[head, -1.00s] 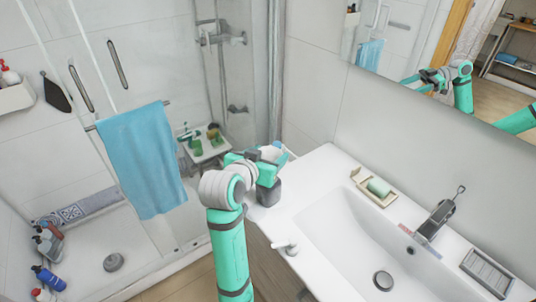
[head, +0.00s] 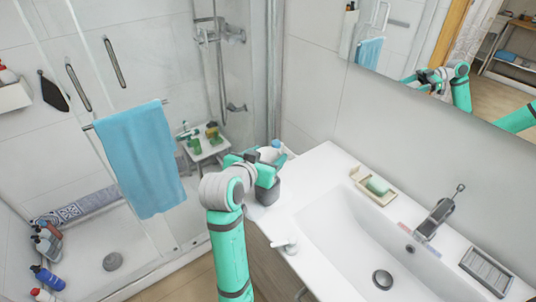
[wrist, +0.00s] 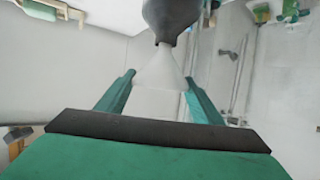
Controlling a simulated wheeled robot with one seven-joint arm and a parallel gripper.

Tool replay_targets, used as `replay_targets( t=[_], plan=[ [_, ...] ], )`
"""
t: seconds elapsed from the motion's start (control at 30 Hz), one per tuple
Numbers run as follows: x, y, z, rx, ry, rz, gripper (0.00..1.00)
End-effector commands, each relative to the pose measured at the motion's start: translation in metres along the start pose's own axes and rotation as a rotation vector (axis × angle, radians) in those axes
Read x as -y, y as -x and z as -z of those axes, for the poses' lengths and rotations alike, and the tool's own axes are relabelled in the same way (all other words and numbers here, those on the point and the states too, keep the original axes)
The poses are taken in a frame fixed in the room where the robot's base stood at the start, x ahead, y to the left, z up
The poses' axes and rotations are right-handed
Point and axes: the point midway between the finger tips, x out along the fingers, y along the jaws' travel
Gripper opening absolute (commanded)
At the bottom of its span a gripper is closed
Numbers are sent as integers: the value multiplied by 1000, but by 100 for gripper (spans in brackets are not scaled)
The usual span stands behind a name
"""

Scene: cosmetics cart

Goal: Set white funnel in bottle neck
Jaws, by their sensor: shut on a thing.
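The white funnel (wrist: 160,80) is between the two fingers of my gripper (wrist: 160,98) in the wrist view, which shows the scene upside down. The fingers are shut on its wide part. Its narrow spout points at the neck of the dark grey bottle (wrist: 173,14) and meets it there. I cannot tell how far the spout is inside. In the head view the bottle (head: 267,191) stands upright at the left end of the sink counter. The funnel (head: 268,154) is above it, partly hidden by my gripper (head: 262,164).
The white sink counter (head: 318,163) bears a soap dish (head: 365,178) with green soap, a faucet (head: 437,213) and a small white object (head: 286,245) near its front edge. A shower stool (head: 212,151) with small items stands behind my gripper. A blue towel (head: 143,160) hangs at left.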

Motion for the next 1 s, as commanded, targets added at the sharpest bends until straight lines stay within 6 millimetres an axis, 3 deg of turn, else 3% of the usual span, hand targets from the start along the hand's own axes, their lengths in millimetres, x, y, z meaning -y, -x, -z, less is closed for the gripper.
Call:
replay_targets(
  t=[0.37, 0.4, 0.47, 0.8, 1.0],
  plan=[
    [4, 1, -1, 0, 2, 6, 40],
    [4, 1, -1, 0, 2, 5, 68],
    [2, 1, -1, 0, 1, 3, 82],
    [-1, 1, 0, 0, -1, -2, 83],
    [0, 24, 0, -2, -2, 1, 83]
  ],
)
